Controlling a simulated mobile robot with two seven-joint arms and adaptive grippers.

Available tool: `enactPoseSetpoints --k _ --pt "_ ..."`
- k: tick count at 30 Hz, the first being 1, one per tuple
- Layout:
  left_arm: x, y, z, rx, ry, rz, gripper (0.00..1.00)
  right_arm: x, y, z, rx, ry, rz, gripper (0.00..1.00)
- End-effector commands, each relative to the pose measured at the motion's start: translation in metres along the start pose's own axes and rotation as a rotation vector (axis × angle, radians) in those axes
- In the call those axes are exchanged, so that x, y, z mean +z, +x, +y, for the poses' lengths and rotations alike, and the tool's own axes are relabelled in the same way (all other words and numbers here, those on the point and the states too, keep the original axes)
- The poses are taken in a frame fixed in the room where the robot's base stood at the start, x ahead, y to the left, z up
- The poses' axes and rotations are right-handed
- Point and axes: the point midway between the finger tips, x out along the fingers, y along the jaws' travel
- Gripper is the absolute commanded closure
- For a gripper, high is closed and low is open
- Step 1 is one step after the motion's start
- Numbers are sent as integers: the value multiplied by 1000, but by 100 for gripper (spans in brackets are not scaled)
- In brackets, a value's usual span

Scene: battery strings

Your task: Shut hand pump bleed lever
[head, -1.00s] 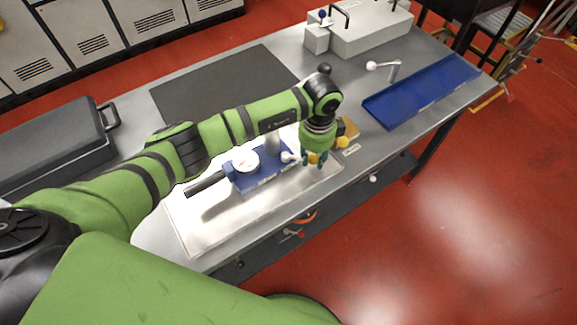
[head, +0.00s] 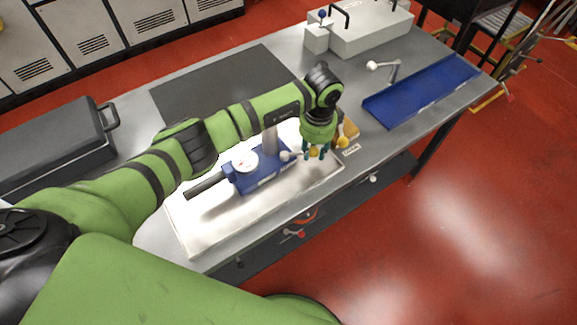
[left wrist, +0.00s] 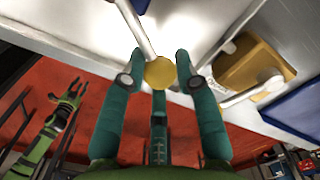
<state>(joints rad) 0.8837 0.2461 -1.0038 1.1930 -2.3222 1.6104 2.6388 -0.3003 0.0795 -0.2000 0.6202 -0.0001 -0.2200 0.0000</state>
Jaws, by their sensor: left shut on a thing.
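The blue hand pump (head: 262,170) with a round white gauge (head: 244,161) and a dark handle (head: 206,186) sits on a bright tray (head: 205,225). A pale lever rod with a yellow ball knob (head: 313,153) is at the pump's right end. My left gripper (head: 318,155) is at this knob. In the left wrist view, its teal fingers (left wrist: 158,75) are around the yellow knob (left wrist: 158,72), shut on it; the rod (left wrist: 135,28) runs up from it. In that view a green arm with a dark gripper (left wrist: 68,95), seemingly my right one, hangs at the left, too small to read.
Just right of my left gripper is a tan block (head: 351,128), with a second yellow knob (head: 343,142) beside it. A blue tray (head: 420,92), a grey box (head: 365,30) and a black case (head: 50,145) are on the bench. A dark mat (head: 225,85) lies behind.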

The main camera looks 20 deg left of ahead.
Motion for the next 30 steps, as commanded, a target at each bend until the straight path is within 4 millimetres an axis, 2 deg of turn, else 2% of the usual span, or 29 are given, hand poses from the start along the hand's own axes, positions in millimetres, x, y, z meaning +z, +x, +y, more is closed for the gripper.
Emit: enactPoseSetpoints --k 5,6,7,8,19,30 --pt "-4 4 3 12 -32 14 100 0 1 0 0 0 0 60" --pt "-4 4 3 12 -32 14 65 0 1 0 0 0 0 60" --pt "-4 4 3 12 -31 14 53 0 1 0 0 0 0 60" --pt "-4 4 3 13 -31 14 49 0 1 0 0 0 0 60" --pt "0 1 2 11 -32 4 49 0 -3 0 0 0 0 60" --pt "0 -45 0 6 -29 5 49 -4 -43 1 0 0 0 60"
